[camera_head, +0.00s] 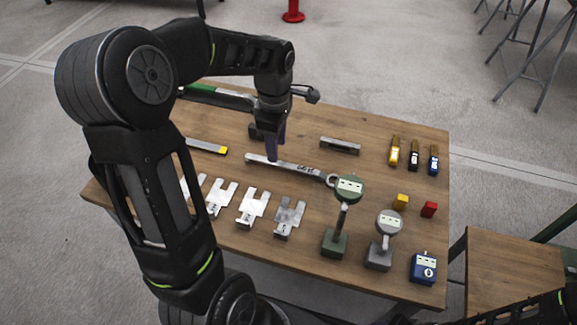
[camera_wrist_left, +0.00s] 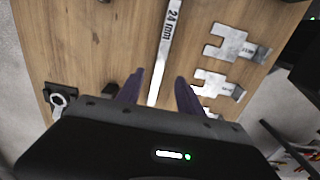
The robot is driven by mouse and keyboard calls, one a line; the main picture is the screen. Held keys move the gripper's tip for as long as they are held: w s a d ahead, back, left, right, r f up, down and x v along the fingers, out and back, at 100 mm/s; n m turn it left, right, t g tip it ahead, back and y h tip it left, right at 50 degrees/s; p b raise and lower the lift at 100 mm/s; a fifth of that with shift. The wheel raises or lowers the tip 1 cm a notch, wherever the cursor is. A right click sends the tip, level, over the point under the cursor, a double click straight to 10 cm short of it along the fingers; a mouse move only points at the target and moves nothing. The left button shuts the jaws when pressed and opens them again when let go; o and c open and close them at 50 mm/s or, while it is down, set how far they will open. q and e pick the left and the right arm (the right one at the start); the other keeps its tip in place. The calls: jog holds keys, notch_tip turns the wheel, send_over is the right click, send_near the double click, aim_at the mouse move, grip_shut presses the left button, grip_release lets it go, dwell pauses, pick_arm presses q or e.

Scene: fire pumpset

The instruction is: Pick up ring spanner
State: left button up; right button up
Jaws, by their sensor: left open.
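The ring spanner (camera_head: 290,168) is a long silver bar lying flat on the wooden table, its ring end at the right beside a dial gauge. In the left wrist view its shaft (camera_wrist_left: 170,38), marked "24 mm", runs down between my fingertips. My left gripper (camera_head: 275,150) is pointed down over the left part of the spanner. In the left wrist view the left gripper (camera_wrist_left: 158,88) is open, with one purple finger on each side of the shaft. I cannot tell if the fingers touch it. The ring end is outside the wrist view. My right gripper is not in view.
Several metal shims (camera_head: 253,207) lie in front of the spanner. A green dial gauge (camera_head: 336,240) and a grey one (camera_head: 380,252) stand to its right. A grey block (camera_head: 340,146) lies behind it. The table (camera_head: 370,180) has bare wood right of the spanner.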

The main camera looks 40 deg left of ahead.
aim_at(293, 169)
pick_arm(q)
jog(key=shift+f, duration=0.2)
jog(key=f, duration=0.5)
jog(key=shift+a+f, duration=0.15)
jog(key=shift+a, duration=0.05)
dwell(0.5)
grip_shut()
dwell(1.3)
